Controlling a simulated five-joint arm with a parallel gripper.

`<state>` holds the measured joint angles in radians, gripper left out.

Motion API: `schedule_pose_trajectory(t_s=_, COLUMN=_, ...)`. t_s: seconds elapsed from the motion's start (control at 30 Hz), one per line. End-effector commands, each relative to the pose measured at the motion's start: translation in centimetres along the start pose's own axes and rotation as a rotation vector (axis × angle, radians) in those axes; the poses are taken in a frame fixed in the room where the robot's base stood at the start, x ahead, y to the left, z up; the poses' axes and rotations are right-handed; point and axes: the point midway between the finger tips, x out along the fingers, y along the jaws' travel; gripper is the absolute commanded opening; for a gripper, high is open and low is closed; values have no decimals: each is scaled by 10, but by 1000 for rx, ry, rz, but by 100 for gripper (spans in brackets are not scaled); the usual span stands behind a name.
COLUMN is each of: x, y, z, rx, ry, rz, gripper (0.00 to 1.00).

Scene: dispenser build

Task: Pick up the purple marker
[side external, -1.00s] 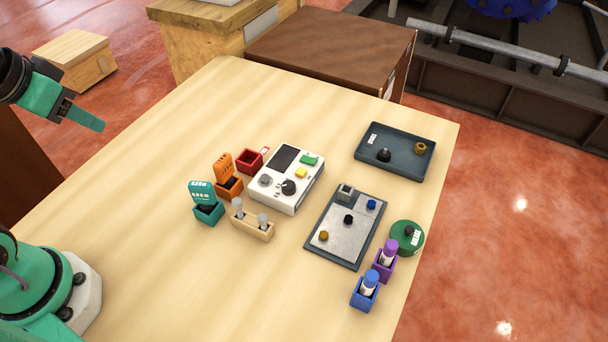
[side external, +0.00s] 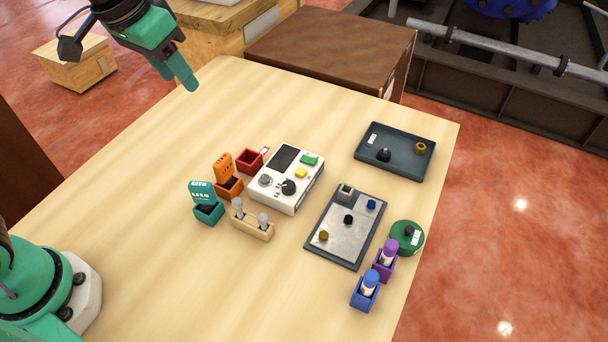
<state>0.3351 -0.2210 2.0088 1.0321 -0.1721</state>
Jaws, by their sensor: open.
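The purple marker (side external: 390,250) stands upright, purple cap up with a white body below, in a small purple holder (side external: 383,268) near the right edge of the table. My gripper (side external: 184,80) is at the upper left of the picture, raised over the table's far left edge. It is far from the marker, with nothing visible in its jaws. Its fingers overlap in this view.
A blue marker (side external: 370,280) in a blue holder stands just in front of the purple one. A green round container (side external: 406,238) is close behind it. A grey panel (side external: 320,245) lies to its left.

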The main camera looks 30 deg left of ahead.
Motion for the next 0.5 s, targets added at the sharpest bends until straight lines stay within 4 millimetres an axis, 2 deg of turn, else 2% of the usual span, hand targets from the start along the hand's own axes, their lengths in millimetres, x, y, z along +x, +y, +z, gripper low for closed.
schedule_pose_trajectory(t_s=0.2, x=19, y=50, z=-32, rx=51, ry=-61, rz=20, gripper=44)
schedule_pose_trajectory(t_s=0.5, x=54, y=127, z=-59, rx=117, ry=-139, rz=32, gripper=44)
